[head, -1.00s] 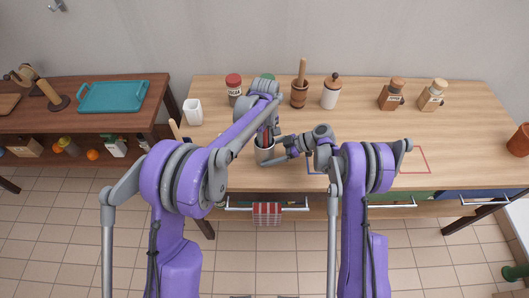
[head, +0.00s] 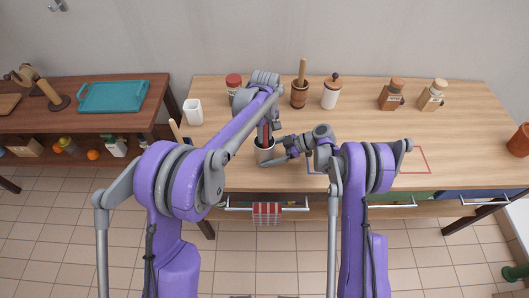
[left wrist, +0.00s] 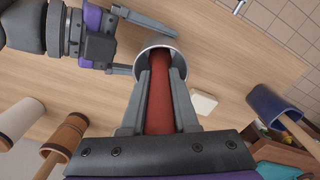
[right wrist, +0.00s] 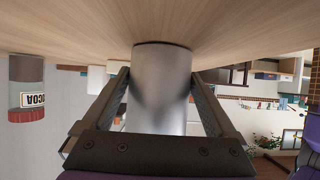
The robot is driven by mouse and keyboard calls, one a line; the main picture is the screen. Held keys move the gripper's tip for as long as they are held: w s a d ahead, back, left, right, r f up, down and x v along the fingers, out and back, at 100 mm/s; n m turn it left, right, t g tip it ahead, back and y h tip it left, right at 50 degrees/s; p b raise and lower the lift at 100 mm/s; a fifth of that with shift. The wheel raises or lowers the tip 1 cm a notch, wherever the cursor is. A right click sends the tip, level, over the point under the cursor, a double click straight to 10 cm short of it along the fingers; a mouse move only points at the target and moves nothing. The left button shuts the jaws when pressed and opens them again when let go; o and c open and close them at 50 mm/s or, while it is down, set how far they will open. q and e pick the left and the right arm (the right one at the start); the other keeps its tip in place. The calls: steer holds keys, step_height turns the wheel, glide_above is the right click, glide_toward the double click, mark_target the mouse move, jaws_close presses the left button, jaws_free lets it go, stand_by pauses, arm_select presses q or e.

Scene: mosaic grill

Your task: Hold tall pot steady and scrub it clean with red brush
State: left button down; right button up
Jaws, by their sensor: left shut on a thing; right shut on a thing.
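The tall metal pot (head: 265,156) stands upright near the table's front edge. The red brush (head: 265,134) points down into the pot's mouth; its lower end is hidden inside. My left gripper (left wrist: 160,82) is above the pot and shut on the red brush (left wrist: 163,100), with the pot's pale rim (left wrist: 138,68) just beyond the fingertips. My right gripper (head: 284,154) comes from the right and is shut on the pot, one finger on each side. In the right wrist view, the pot (right wrist: 161,90) fills the space between the fingers.
Jars stand at the back right. A striped towel (head: 267,213) hangs in front below. The tabletop right of my right arm is mostly clear.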

arm_select(q)
steer(key=shift+r, duration=5.95)
arm_select(e)
steer(key=o, duration=1.3)
steer(key=v, duration=1.2)
arm_select(q)
steer(key=shift+s+f, duration=0.1)
steer(key=shift+s, duration=0.05)
arm_select(e)
steer(key=shift+s+f, duration=0.1)
